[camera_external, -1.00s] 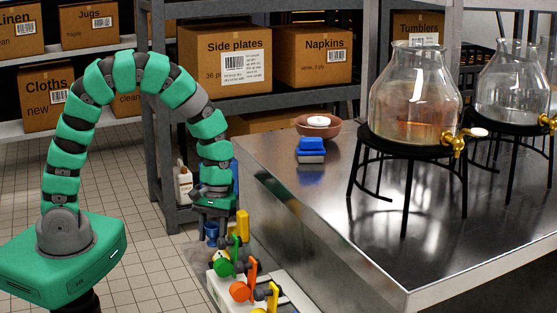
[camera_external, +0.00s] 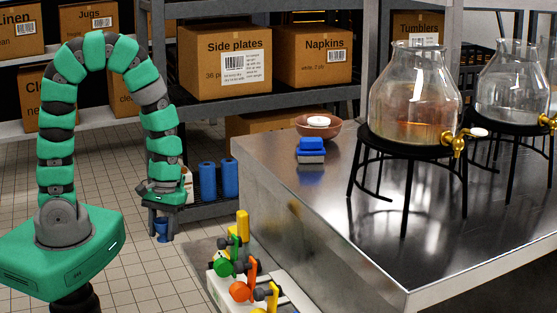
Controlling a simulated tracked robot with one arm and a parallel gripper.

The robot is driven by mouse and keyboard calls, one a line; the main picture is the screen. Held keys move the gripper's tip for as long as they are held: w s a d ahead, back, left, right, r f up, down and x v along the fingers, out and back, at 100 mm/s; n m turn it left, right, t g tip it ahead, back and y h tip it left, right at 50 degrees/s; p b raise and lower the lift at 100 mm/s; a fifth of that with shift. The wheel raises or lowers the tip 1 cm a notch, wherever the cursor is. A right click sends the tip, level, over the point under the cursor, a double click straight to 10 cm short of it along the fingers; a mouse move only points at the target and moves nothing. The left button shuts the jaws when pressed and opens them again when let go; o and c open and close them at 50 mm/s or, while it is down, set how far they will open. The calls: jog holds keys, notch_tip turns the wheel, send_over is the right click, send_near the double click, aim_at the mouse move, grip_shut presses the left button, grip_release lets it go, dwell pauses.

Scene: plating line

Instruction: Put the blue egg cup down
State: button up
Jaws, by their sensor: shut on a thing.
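The blue egg cup (camera_external: 162,236) is small and sits between the fingers of my gripper (camera_external: 161,226). My gripper points down at the end of the green and grey arm and is shut on the cup. It hangs left of the steel table (camera_external: 300,235), lower in the picture than the tabletop, with tiled floor (camera_external: 150,280) behind and below it. The cup looks upright, and its upper part is partly hidden by the gripper.
A white unit with coloured valves (camera_external: 240,283) stands right of my gripper, by the table. Two blue cylinders (camera_external: 230,179) stand on the low shelf behind. A blue and grey sponge (camera_external: 311,151), a brown bowl (camera_external: 318,127) and glass dispensers (camera_external: 414,95) are on the table.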

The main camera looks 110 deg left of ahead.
jog(key=shift+s+d+f+b, duration=0.2)
jog(key=shift+s+b, duration=0.3)
jog(key=shift+b, duration=1.15)
jog(key=shift+s+d+r+b, duration=0.15)
jog(key=shift+s+d+b, duration=0.25)
jog(key=shift+b, duration=0.5)
jog(key=shift+s, duration=0.15)
